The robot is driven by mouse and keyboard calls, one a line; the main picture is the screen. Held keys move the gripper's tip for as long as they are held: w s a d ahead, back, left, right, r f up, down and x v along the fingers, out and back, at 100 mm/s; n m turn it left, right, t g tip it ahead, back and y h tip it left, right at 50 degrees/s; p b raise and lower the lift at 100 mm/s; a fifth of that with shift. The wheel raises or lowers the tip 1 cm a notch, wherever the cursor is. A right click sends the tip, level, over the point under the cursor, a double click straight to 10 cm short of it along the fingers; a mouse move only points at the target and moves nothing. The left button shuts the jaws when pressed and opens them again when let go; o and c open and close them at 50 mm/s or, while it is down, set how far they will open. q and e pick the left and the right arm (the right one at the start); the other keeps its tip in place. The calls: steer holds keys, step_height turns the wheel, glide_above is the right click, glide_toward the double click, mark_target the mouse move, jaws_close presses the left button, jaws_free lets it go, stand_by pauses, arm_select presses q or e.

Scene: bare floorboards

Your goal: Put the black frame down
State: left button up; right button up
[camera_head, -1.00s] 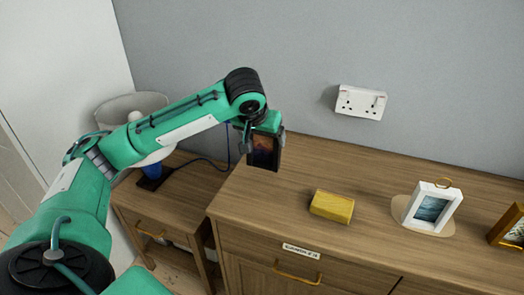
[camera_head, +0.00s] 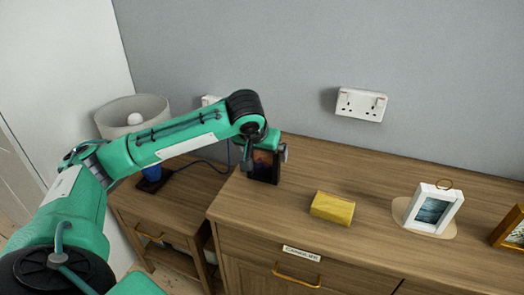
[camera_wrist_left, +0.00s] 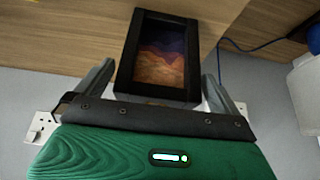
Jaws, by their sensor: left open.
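The black frame (camera_head: 264,168), with a purple and orange picture, stands upright on the left end of the wooden cabinet top (camera_head: 310,170). My left gripper (camera_head: 265,154) is open around its upper part, one finger on each side. The frame's base seems to rest on the wood. My right gripper is not in view.
A yellow block (camera_head: 332,208) lies right of the frame. A white picture frame (camera_head: 434,208) stands on a pale round mat (camera_head: 403,210) further right, with a gold frame (camera_head: 510,228) at the edge. A lamp (camera_head: 133,115) stands on the lower side table (camera_head: 180,205).

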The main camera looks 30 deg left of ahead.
arm_select(q)
steer(key=shift+r, duration=0.3)
steer(key=p+v, duration=0.2)
steer(key=v, duration=0.9)
steer(key=shift+s+r, duration=0.25)
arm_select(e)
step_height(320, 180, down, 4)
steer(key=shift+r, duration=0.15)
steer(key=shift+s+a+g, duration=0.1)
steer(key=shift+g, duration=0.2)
